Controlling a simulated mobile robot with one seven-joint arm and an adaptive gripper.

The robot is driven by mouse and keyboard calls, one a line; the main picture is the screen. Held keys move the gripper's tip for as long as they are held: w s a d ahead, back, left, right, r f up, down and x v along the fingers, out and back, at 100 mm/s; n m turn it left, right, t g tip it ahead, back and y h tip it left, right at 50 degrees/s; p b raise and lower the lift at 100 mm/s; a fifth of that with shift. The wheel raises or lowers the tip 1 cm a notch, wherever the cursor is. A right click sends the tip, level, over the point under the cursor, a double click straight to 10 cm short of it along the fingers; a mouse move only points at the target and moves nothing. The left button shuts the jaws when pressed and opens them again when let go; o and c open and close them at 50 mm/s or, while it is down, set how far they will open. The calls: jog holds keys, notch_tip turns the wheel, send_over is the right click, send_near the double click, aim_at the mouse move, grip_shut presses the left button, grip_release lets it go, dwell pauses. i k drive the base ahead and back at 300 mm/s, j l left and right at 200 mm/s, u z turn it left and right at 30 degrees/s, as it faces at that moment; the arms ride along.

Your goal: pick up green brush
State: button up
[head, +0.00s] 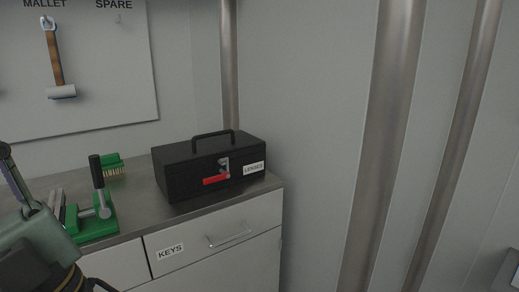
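The green brush (113,164) lies on the grey counter at the left, close to the wall, with its tan bristles facing the front. Its left part is partly hidden behind the black-handled lever of a green clamp-like device (97,226) in front of it. Part of my arm shows at the lower left corner, in front of and to the left of the brush and apart from it. I cannot make out my gripper's fingers in this view.
A black toolbox (184,178) with a red latch and a "LENSES" label stands right of the brush. The counter (137,203) is bare between them. Below is a drawer (190,245) labelled "KEYS". A mallet (55,62) hangs on the wall board. Metal posts (381,150) stand at right.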

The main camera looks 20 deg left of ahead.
aim_at(111, 164)
jog(key=k+u, duration=0.1)
jog(key=u, duration=0.3)
jog(key=j+u, duration=0.1)
jog(key=u, duration=0.25)
jog(key=k+u, duration=0.1)
jog(key=u, duration=0.3)
